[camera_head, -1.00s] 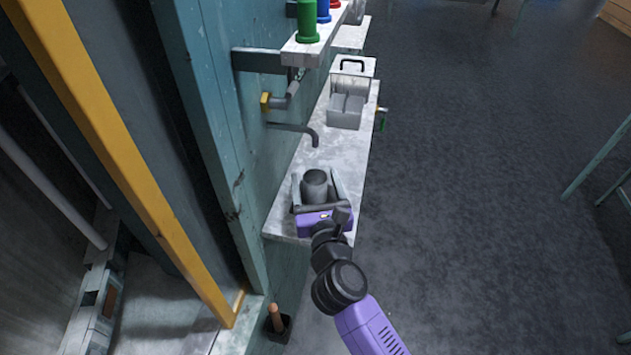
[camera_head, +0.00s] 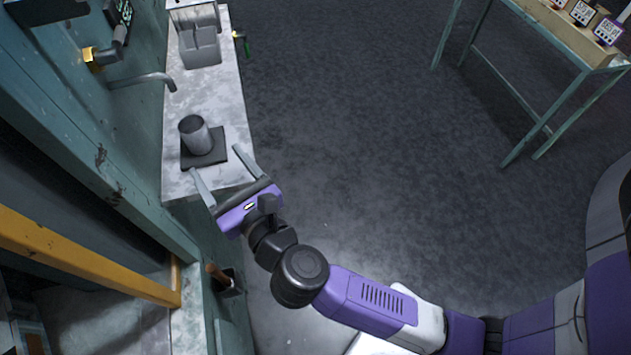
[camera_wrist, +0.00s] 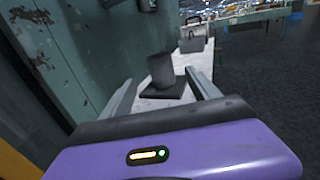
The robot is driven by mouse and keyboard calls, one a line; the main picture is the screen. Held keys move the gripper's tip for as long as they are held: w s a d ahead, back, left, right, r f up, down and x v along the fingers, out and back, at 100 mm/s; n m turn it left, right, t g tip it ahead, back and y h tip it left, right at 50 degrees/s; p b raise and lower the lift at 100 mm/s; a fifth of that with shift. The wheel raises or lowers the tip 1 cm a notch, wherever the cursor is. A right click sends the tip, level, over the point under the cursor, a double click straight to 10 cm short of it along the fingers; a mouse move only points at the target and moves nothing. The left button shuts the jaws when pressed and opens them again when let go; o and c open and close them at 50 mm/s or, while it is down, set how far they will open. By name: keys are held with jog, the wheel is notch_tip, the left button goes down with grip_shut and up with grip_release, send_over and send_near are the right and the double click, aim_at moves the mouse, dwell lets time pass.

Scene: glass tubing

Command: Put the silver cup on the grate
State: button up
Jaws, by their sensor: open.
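The silver cup (camera_head: 196,136) stands upright on a dark square plate (camera_head: 219,148), which looks like the grate, on the narrow counter in the head view. The cup (camera_wrist: 161,70) also shows in the wrist view, on the dark plate (camera_wrist: 171,94), ahead of the fingers. My gripper (camera_head: 217,164) is open and empty, its two fingers apart near the counter's front end. Both fingers are clear of the cup, with a gap between them and it. The gripper (camera_wrist: 163,98) shows in the wrist view with fingers either side of the cup's line.
The pale stone counter (camera_head: 213,88) runs away along the teal wall. A curved spout (camera_head: 146,79) juts over it, and a grey block-like container (camera_head: 200,50) stands farther back. A teal table (camera_head: 530,62) is at the upper right. The floor between is open.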

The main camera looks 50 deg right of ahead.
jog(key=s+d+r+n+t, duration=0.1)
jog(key=s+d+n, duration=0.2)
jog(key=s+n, duration=0.55)
jog(key=s+d+n+t, duration=0.1)
jog(key=s+d+n, duration=0.1)
jog(key=s+n, duration=0.6)
jog(key=s+a+f+n+g+y, duration=0.2)
jog(key=s+n+g+y, duration=0.2)
jog(key=s+n, duration=1.1)
jog(key=n, duration=0.7)
jog(key=shift+s+g, duration=0.3)
jog(key=shift+a+f, duration=0.1)
